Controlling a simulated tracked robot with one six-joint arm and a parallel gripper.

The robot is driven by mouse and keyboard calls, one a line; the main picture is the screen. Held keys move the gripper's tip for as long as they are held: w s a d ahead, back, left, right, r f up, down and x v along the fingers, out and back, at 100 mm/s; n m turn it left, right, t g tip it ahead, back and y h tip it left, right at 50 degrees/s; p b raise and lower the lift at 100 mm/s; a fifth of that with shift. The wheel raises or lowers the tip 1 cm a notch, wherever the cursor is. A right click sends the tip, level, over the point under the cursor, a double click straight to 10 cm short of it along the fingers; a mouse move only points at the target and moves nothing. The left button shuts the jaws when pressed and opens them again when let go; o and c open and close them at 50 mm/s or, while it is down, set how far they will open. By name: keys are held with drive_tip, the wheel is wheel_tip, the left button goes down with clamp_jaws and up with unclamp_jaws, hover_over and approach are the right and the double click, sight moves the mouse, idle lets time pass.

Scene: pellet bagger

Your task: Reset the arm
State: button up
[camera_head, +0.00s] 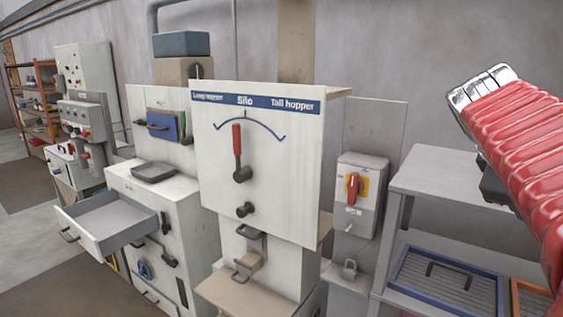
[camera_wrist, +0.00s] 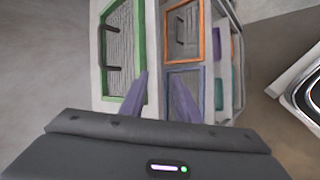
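My arm, in a ribbed red sleeve with a silver joint at its upper bend, is raised at the right of the head view, in front of the grey wall and shelf unit. My gripper (camera_wrist: 160,82) shows in the wrist view as two purple fingers with a gap between them. It is open, with nothing seen between the fingers. It points toward framed panels on a rack, apart from them as far as I can tell. The fingers are not clearly seen in the head view.
The silo cabinet (camera_head: 258,180) with a red lever (camera_head: 237,140) stands mid-view. An open drawer (camera_head: 105,222) juts out at left. A red-handled switch box (camera_head: 358,190) is beside the grey shelf (camera_head: 450,180).

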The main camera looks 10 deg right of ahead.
drive_tip(key=w+a+f+m+t+y, duration=0.1)
drive_tip(key=a+f+t+y, duration=0.1)
drive_tip(key=a+f, duration=0.55)
drive_tip(key=w+a+f+m+t+y, duration=0.1)
drive_tip(key=w+a+f+y, duration=0.3)
drive_tip(key=a, duration=0.7)
drive_tip(key=s+a+f+m+y, duration=0.1)
drive_tip(key=s+a+f, duration=0.1)
drive_tip(key=a+f, duration=0.2)
drive_tip(key=s+a+f+m+y, duration=0.1)
drive_tip(key=s+a+f, duration=0.2)
drive_tip(key=a, duration=0.4)
drive_tip(key=s+a+f+t+y, duration=0.1)
drive_tip(key=s+a+f, duration=0.1)
drive_tip(key=a+f, duration=0.4)
drive_tip(key=shift+s+a+m, duration=0.15)
drive_tip(key=shift+s+m, duration=0.1)
drive_tip(key=shift+m, duration=0.15)
